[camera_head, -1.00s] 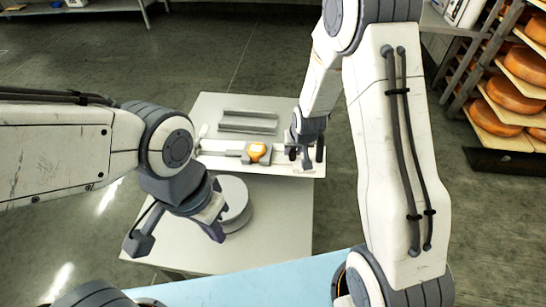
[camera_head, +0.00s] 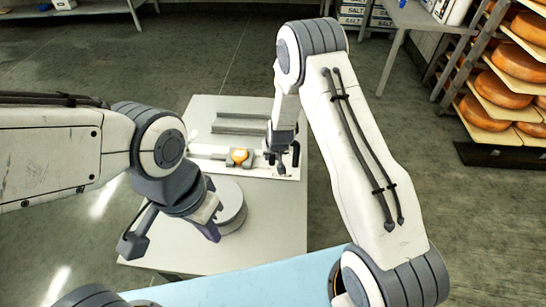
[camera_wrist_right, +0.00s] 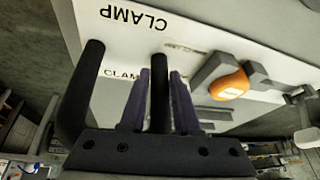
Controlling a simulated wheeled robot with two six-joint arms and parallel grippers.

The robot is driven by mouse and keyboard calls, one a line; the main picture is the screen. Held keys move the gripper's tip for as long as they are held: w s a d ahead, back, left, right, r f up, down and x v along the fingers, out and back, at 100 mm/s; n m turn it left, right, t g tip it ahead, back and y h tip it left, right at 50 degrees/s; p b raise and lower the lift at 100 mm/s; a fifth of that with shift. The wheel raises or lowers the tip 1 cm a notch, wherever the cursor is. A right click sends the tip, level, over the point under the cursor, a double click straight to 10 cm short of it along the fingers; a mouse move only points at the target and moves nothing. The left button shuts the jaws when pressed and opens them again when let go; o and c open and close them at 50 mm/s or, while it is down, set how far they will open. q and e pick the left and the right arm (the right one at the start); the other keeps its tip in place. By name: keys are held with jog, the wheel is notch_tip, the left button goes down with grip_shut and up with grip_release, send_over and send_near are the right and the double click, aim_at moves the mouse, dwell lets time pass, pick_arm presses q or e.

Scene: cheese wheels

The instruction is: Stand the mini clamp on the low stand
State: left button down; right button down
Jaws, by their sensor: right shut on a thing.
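The mini clamp (camera_wrist_right: 160,92) shows as a black rod between the purple fingers of my right gripper (camera_wrist_right: 162,95). A second black bar (camera_wrist_right: 80,95) stands to its left in the wrist view; I cannot tell whether it belongs to the clamp. In the head view my right gripper (camera_head: 281,158) is low over the right end of a white board, with black parts beside it. A round, light grey, flat-topped block (camera_head: 234,203), seemingly the low stand, is on the table, partly hidden by my left gripper (camera_head: 173,240). That gripper has its jaws wide apart and is empty.
The white board (camera_wrist_right: 125,30) bears printed CLAMP labels. A grey tool with an orange part (camera_head: 239,157) lies on it, and a grey channel (camera_head: 241,123) lies behind. The table (camera_head: 270,225) is clear at front right. A cheese rack (camera_head: 500,90) stands far right.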

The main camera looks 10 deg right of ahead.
jog(key=c, duration=0.6)
grip_release()
jog(key=shift+s, duration=0.1)
